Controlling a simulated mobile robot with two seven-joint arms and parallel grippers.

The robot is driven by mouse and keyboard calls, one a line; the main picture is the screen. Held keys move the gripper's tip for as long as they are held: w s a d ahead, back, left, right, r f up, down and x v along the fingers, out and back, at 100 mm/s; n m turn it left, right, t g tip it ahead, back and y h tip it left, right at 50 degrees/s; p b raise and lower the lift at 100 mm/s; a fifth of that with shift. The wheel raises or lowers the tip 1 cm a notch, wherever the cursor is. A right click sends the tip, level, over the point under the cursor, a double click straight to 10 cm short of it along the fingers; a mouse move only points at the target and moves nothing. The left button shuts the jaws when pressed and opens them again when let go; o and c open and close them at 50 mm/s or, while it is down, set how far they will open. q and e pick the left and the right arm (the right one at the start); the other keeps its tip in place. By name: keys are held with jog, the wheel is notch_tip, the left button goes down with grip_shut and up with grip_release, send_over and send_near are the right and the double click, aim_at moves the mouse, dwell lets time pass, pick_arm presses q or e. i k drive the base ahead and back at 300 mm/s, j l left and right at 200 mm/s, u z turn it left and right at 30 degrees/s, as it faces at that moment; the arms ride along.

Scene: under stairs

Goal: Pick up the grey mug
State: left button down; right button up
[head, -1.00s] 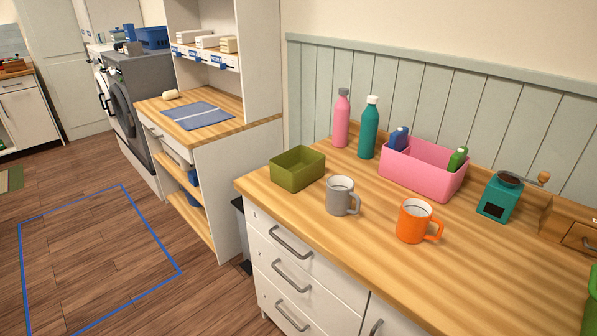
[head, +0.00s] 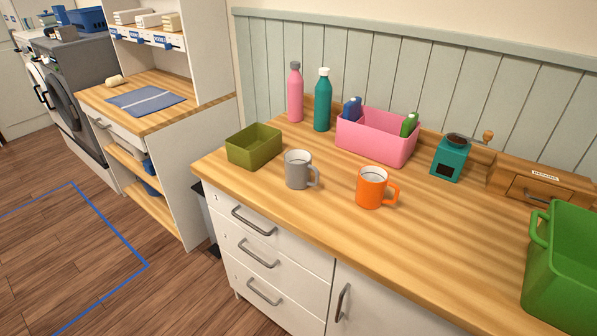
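The grey mug (head: 297,171) stands upright on the wooden counter (head: 330,220), near its front edge. Its handle points to the right. An olive-green open box (head: 254,148) stands to its left and an orange mug (head: 371,188) to its right, both apart from it. Neither of my grippers shows in the head view.
A pink bin (head: 375,140) with bottles, a pink bottle (head: 295,92) and a teal bottle (head: 322,100) stand behind the mugs. A teal grinder (head: 451,160), a wooden drawer box (head: 540,184) and a green crate (head: 565,285) stand right. The front counter is clear between the mugs and the crate.

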aim_at(303, 172)
jog(key=i+j+z, duration=0.2)
jog(key=j, duration=0.4)
jog(key=i+j+z, duration=0.2)
jog(key=j, duration=0.45)
jog(key=i+j+z, duration=0.2)
jog(key=j, duration=0.45)
jog(key=j+z, duration=0.2)
jog(key=j, duration=0.45)
